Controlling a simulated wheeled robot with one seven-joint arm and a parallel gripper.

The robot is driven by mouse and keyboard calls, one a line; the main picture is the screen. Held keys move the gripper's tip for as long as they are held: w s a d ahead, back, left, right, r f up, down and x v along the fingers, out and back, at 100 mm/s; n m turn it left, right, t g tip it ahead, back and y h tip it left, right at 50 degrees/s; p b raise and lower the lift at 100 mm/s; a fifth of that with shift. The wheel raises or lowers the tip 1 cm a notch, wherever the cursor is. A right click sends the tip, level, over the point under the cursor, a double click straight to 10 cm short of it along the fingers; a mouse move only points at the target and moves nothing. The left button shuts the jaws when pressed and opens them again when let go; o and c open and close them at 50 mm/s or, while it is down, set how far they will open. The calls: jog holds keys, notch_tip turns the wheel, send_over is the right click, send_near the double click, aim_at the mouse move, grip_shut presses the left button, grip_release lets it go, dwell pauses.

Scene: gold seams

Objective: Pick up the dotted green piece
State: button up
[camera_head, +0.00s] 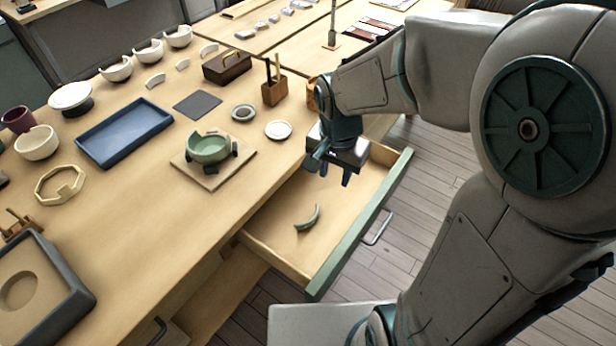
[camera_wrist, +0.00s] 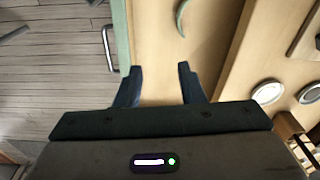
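A curved green shard (camera_head: 308,218) lies in the open drawer (camera_head: 275,239); any dots on it are too small to tell. In the wrist view the shard (camera_wrist: 181,17) shows at the top edge, partly cut off, ahead of my fingertips. My gripper (camera_head: 333,176) hangs above the back part of the drawer, apart from the shard. In the wrist view my gripper (camera_wrist: 159,68) has its two fingers spread with nothing between them. A green bowl (camera_head: 208,147) with a gap in its rim sits in a holder on a wooden board (camera_head: 196,174).
The drawer's green front (camera_head: 362,222) with its metal handle (camera_head: 378,228) stands out over the floor. On the table are a blue tray (camera_head: 124,131), a wooden tool holder (camera_head: 273,92), small dishes (camera_head: 278,130) and several white bowls. The drawer around the shard is bare.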

jog(key=m+g+b, duration=0.1)
jog(key=m+b, duration=0.1)
jog(key=b, duration=0.1)
send_over(312, 219)
notch_tip(312, 219, down, 9)
notch_tip(312, 219, down, 8)
jog(key=shift+s+d+r, duration=0.1)
jog(key=shift+s+r, duration=0.05)
jog(key=shift+r, duration=0.05)
jog(key=shift+f+b, duration=0.55)
jog(key=shift+f, duration=2.3)
grip_shut()
